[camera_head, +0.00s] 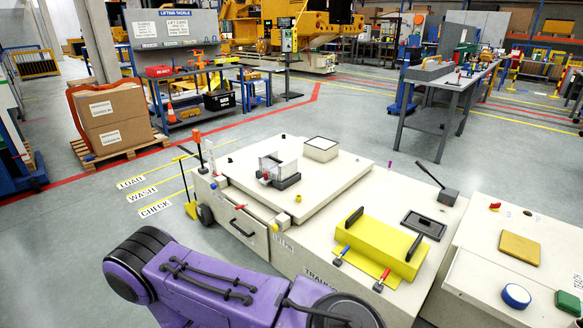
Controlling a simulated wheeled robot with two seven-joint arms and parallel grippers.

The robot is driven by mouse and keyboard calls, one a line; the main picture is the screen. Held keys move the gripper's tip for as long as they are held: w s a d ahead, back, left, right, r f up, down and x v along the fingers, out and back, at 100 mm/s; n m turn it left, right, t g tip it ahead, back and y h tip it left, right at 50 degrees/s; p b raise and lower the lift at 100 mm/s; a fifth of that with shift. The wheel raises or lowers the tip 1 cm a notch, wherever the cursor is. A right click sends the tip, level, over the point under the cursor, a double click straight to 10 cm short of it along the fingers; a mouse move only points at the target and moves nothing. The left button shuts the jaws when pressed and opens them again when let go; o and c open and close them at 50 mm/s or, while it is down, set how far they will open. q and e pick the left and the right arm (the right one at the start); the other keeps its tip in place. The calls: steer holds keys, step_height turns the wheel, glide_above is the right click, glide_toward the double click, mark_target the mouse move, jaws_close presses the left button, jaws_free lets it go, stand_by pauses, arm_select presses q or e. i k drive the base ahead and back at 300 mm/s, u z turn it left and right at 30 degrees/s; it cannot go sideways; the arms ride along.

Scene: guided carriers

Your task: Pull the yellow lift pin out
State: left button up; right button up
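A small yellow piece (298,198) stands at the front corner of the raised pale plate (325,180) on the workbench; it may be the lift pin, but it is too small to be sure. Another small yellow knob (275,227) shows on the bench's front side, below that corner. A purple arm of mine crosses the bottom of the picture, in front of the bench. Neither of my grippers is in view.
A yellow block with black handles (380,246) sits on the bench, with red and blue handled tools (341,256) before it. A drawer front (243,224) faces left. A side bench (535,262) holds coloured pads.

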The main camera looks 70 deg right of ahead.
mark_target(274, 228)
steer(key=z, duration=0.75)
steer(key=i, duration=0.75)
steer(key=z, duration=0.9)
steer(key=i, duration=0.5)
steer(key=u, duration=0.1)
